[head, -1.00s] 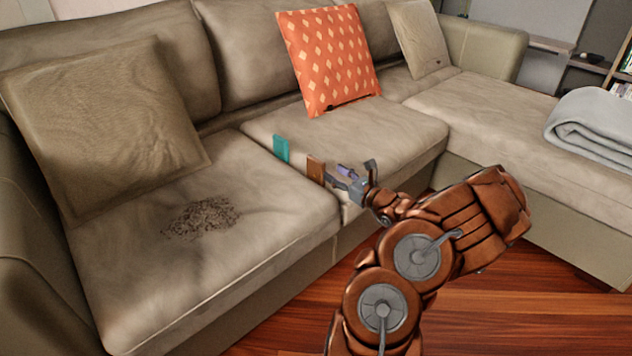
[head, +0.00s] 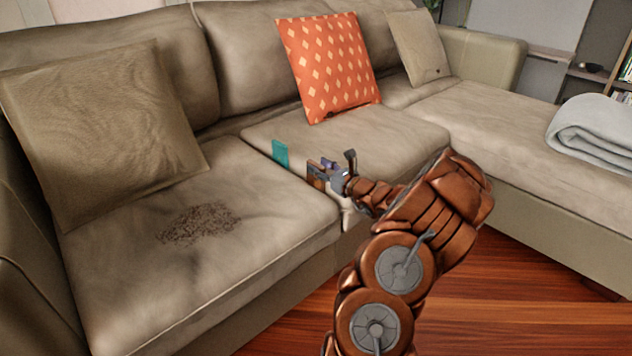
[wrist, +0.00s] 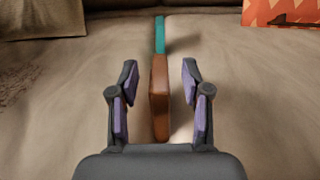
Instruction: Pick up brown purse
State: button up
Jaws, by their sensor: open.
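The brown purse (wrist: 159,97) stands upright on edge on the sofa seat. In the wrist view its near end lies between the two open fingers of my gripper (wrist: 160,98), with a gap on each side, wider on the right. In the head view the purse (head: 316,175) is partly hidden behind my gripper (head: 339,172), which is at the seat's front part. The fingers are open and do not appear to touch the purse.
A thin teal item (head: 280,153) stands upright just behind the purse. The beige sofa (head: 270,270) holds an orange patterned cushion (head: 328,62), a beige cushion (head: 105,130) at left and a grey folded blanket (head: 595,135) at right. Wooden floor (head: 500,300) lies in front.

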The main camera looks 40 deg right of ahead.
grip_shut()
dwell(0.4)
